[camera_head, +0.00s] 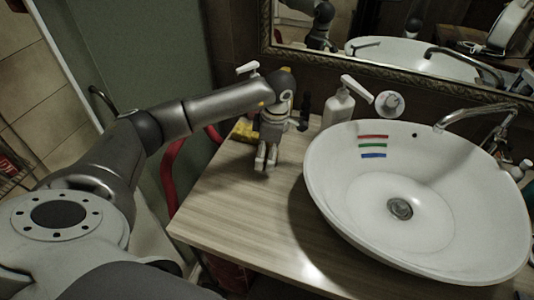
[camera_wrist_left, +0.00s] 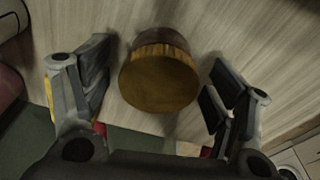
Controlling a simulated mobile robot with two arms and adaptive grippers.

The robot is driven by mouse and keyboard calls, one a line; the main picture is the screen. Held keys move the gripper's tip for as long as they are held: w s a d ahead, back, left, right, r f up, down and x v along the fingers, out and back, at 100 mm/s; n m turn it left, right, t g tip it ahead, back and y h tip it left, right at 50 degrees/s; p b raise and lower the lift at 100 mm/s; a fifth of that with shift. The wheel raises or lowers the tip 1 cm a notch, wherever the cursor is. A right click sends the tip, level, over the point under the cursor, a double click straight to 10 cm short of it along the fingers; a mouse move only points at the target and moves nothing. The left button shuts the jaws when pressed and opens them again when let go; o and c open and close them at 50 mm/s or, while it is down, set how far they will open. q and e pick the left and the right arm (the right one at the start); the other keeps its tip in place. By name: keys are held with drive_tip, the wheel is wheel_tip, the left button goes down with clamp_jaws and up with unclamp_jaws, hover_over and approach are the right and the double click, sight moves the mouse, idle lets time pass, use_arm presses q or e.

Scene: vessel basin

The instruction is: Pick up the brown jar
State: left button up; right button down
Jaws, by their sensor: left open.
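The brown jar (camera_wrist_left: 158,78) shows in the left wrist view as a round, wood-like top with a darker side, standing on the wooden counter. It lies between the two spread fingers of my left gripper, with a visible gap on each side. In the head view my left gripper (camera_head: 266,160) points down over the counter left of the basin. I cannot make out the jar there; the gripper and wrist seem to hide it. My right gripper is in neither view.
A white basin (camera_head: 330,195) with coloured stripes fills the right of the wooden counter (camera_head: 225,205). A white pump bottle (camera_head: 338,108) stands behind it, near the mirror. A yellow item (camera_head: 243,129) lies behind my left wrist. The counter's front left is clear.

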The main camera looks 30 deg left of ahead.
use_arm(q)
drive_tip(key=shift+a+f, duration=0.1)
drive_tip(key=shift+f, duration=0.65)
drive_tip(key=c, duration=1.1)
drive_tip(key=shift+c, duration=0.6)
drive_tip(key=shift+r, duration=0.15)
